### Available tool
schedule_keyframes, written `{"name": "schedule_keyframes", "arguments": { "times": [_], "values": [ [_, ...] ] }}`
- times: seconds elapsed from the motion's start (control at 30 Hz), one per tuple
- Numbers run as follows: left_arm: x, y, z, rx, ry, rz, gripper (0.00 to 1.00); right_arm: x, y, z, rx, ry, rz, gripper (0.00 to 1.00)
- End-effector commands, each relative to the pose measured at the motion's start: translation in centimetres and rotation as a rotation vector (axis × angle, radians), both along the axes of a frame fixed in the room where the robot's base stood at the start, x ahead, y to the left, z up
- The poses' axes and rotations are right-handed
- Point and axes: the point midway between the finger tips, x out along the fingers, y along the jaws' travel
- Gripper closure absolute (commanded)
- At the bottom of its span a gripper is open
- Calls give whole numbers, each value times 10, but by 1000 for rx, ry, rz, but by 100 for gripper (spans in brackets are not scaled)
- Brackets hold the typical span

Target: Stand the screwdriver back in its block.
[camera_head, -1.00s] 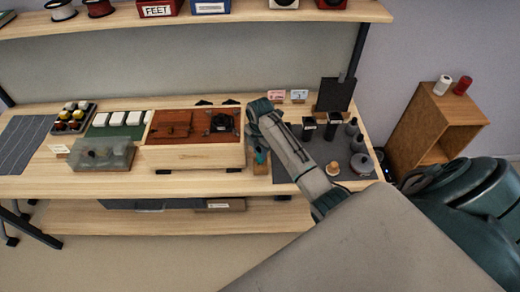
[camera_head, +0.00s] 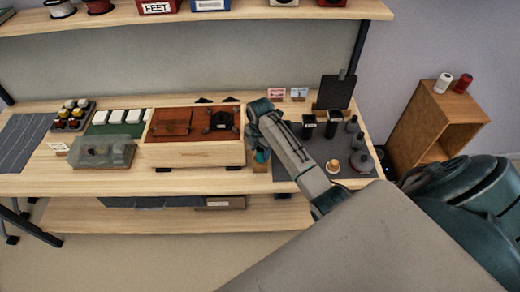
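My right arm reaches in from the lower right, and its wrist hides most of my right gripper (camera_head: 259,147), which points down just right of the wooden speaker box. I cannot see whether the fingers are open or shut. A small bright teal piece (camera_head: 261,157), perhaps the screwdriver's handle, shows right under the wrist. Below it is a small wooden block (camera_head: 261,168) on the table, mostly hidden. I cannot tell whether the screwdriver is held, or in or above the block. My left gripper is out of view.
The speaker box (camera_head: 195,155) stands left of the gripper. A dark mat (camera_head: 318,172) with bottles, dark containers and a small wooden-topped item (camera_head: 332,166) lies to the right. A clear-lidded case (camera_head: 103,153) is further left. An upper shelf (camera_head: 230,18) spans the back.

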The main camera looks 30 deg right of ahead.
Motion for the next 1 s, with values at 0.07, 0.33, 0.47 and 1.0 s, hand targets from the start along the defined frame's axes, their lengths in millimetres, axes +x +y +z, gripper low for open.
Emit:
{"name": "schedule_keyframes", "arguments": {
  "times": [0.07, 0.33, 0.47, 1.0],
  "values": [
    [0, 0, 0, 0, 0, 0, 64, 0, 0, 0, 0, 0, 0, 49],
    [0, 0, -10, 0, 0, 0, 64, 1, -1, 20, -1, -4, 0, 49],
    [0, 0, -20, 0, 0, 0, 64, 1, -1, 46, -2, -6, 1, 49],
    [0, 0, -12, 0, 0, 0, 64, 0, 0, 109, 0, 1, 0, 49]
  ]
}}
